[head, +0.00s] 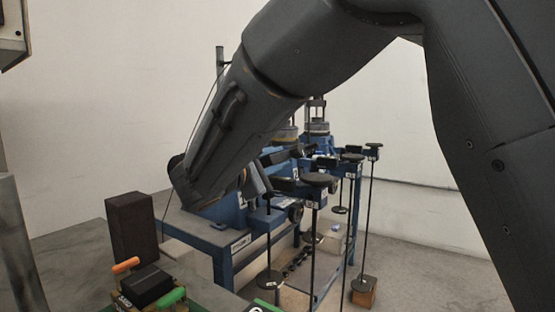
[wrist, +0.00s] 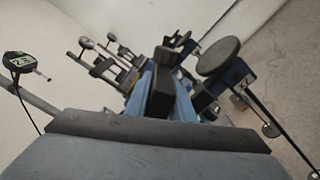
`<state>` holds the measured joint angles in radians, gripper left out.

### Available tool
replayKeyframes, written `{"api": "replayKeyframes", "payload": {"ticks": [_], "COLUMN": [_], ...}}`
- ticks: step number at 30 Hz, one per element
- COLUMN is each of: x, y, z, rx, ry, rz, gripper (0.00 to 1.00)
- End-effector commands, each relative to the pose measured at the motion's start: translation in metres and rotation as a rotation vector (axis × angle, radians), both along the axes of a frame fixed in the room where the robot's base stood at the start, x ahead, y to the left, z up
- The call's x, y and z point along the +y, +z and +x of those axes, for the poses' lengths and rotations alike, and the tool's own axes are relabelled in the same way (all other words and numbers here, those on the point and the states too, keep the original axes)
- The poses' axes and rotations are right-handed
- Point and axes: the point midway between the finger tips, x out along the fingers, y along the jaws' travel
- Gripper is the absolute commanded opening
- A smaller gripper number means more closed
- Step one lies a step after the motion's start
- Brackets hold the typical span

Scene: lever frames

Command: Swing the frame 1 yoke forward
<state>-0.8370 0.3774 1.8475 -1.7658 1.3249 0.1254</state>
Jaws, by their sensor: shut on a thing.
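Frame 1 (head: 240,243) is the nearest blue lever frame in the head view, with a small label on its front rail. My arm reaches down over it from the upper right and hides much of its top and the yoke. In the wrist view, my gripper (wrist: 160,134) fills the bottom edge as a broad dark and grey shape. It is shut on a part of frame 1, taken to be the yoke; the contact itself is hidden. Blue frame parts lie just beyond it. A round black pad (wrist: 218,56) is to the right; it also shows in the head view (head: 318,180).
More blue frames (head: 318,140) stand in a row behind. Thin rods with discs (head: 364,284) hang along their right side. A dial gauge (wrist: 18,62) is at the wrist view's left. A dark block (head: 131,225) stands left of frame 1. Floor at the right is clear.

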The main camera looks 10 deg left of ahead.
Motion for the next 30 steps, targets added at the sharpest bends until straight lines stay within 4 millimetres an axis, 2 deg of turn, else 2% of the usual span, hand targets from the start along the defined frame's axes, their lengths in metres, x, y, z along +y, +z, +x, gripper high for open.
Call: {"api": "replayKeyframes", "payload": {"ticks": [3,4,6,17,30], "x": [0.000,0.000,0.000,0.002,0.028], "y": [-0.003,-0.003,-0.002,-0.001,-0.002], "z": [0.000,0.000,0.000,-0.004,-0.061], "rx": [0.006,0.006,0.005,0.002,0.003], "ry": [0.001,0.001,0.001,0.000,0.003], "rz": [-0.006,-0.006,-0.005,-0.002,-0.003], "gripper": [0.00,0.27,0.38,0.38,0.38]}}
